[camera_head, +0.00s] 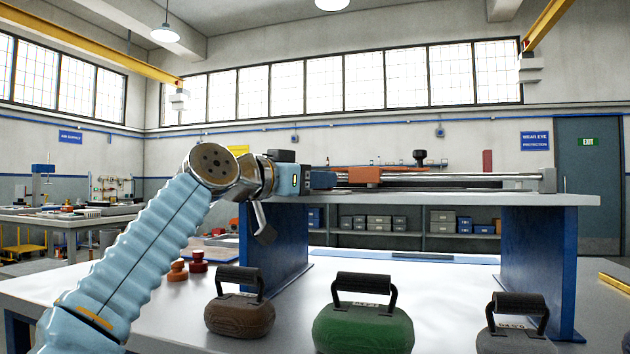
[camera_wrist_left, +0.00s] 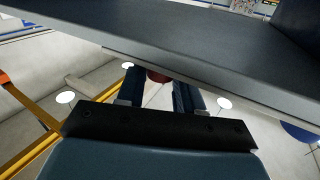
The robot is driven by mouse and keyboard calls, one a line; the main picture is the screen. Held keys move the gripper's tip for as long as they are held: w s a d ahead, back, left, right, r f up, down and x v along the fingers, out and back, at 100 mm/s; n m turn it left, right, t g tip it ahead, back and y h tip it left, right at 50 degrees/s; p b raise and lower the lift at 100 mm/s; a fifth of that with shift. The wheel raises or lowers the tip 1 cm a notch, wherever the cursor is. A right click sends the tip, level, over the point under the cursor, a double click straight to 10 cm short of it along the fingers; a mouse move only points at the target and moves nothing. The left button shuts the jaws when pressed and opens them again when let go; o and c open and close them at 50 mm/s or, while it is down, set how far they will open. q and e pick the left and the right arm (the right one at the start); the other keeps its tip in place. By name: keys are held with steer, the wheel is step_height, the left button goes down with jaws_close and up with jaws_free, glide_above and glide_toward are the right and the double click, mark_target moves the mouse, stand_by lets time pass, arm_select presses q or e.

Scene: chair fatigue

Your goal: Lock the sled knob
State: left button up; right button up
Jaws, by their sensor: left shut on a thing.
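The orange sled (camera_head: 365,175) sits on the rails of the raised bench. My left gripper (camera_head: 322,180) reaches in from the left and meets the sled's left end. In the left wrist view, a small rounded red-brown piece, which looks like the sled knob (camera_wrist_left: 157,76), shows between the fingers of my left gripper (camera_wrist_left: 158,84). The fingers are shut on it, close beside the dark edge of the bench top. Most of the knob is hidden, so its turn angle cannot be told. My right gripper is not in view.
The raised bench top (camera_head: 450,198) stands on blue legs. On the lower table are brown (camera_head: 240,315), green (camera_head: 362,328) and grey (camera_head: 513,340) handled weights, with small red-brown pieces (camera_head: 197,262) at the left. A black knob (camera_head: 420,157) shows above the rails.

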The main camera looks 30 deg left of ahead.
arm_select(q)
steer(key=o, duration=1)
steer(key=shift+s, duration=0.1)
steer(key=b+v, duration=0.3)
steer(key=v, duration=1)
steer(key=shift+s, duration=0.4)
